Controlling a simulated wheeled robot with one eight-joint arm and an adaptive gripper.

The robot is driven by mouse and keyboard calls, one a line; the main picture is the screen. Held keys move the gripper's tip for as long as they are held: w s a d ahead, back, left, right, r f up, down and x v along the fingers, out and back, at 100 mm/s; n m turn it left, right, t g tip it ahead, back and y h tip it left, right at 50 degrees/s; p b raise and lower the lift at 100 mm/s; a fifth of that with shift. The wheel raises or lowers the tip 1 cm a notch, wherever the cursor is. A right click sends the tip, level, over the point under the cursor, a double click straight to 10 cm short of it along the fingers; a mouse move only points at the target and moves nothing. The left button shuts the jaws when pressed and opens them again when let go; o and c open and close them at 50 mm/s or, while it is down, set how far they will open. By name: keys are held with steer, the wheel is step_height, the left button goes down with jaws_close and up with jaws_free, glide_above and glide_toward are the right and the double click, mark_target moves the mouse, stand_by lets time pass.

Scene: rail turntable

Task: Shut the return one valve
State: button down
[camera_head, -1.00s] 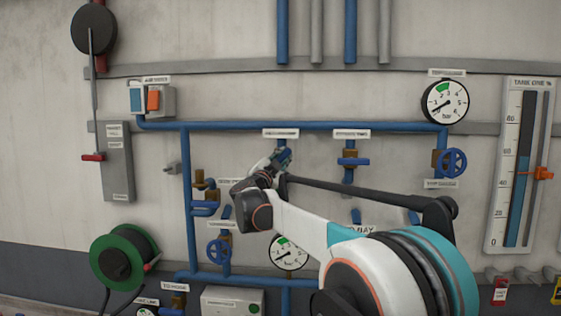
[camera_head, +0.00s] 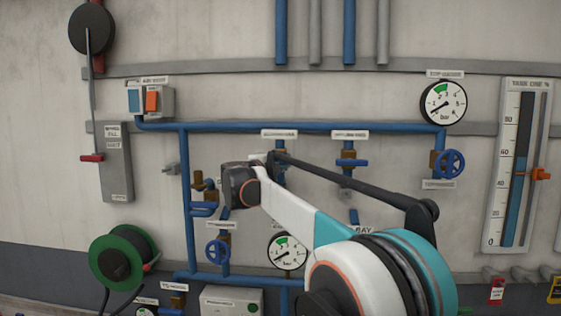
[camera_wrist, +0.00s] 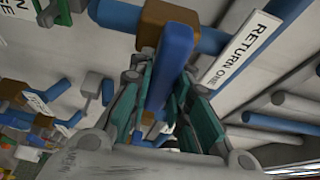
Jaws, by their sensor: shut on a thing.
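The return one valve has a brown body (camera_wrist: 168,22) on a blue pipe, beside a white "RETURN ONE" label (camera_wrist: 241,49). Its blue lever (camera_wrist: 174,62) lies between the green-grey fingers of my gripper (camera_wrist: 165,88), which is shut on it. In the wrist view the lever runs at a clear angle to the pipe; its exact turn I cannot tell. In the head view the label (camera_head: 279,134) shows above the valve, and my wrist and arm hide most of the valve and the gripper.
To the right is another valve with a blue crosswise lever (camera_head: 353,163). A blue handwheel (camera_head: 450,163) sits below the top gauge (camera_head: 442,102). A second gauge (camera_head: 287,252) and a small handwheel (camera_head: 218,252) lie below my arm. Pipes run close to the wall.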

steer(key=shift+f+m, duration=0.1)
steer(key=shift+m, duration=0.2)
steer(key=c, duration=1.5)
jaws_free()
steer(key=v, duration=1.2)
steer(key=shift+w, duration=0.1)
